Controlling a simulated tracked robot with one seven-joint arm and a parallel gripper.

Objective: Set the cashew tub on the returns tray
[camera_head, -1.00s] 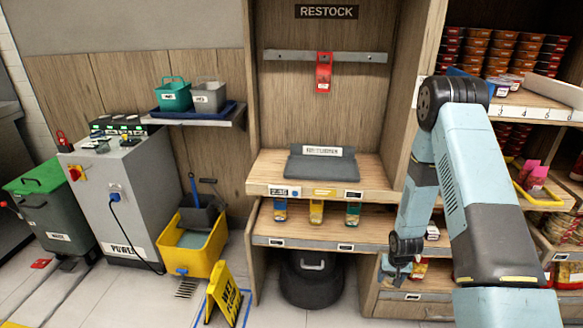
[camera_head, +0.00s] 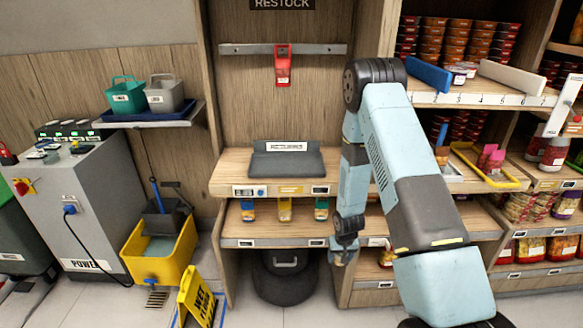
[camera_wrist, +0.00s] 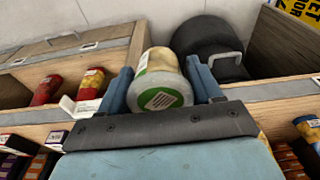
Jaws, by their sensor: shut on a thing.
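A tub with a white lid, green label and barcode (camera_wrist: 160,92), which I take to be the cashew tub, is between the two blue fingers of my gripper (camera_wrist: 161,84) in the wrist view. The gripper is shut on it, with a finger on either side. The tub's far end is foreshortened. The dark grey returns tray (camera_head: 286,164), with a white sign at its back, lies on the upper shelf of the restock bay in the head view. My arm's lower end hangs right of and below the tray; the fingers and tub cannot be made out there.
Several coloured bottles (camera_head: 285,210) stand on the shelf below the tray. A black bin (camera_head: 284,277) sits underneath. A red tag (camera_head: 283,65) hangs on the rail above. Stocked shelves (camera_head: 535,215) are at right. A yellow bucket (camera_head: 160,248) and floor sign (camera_head: 196,297) stand at left.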

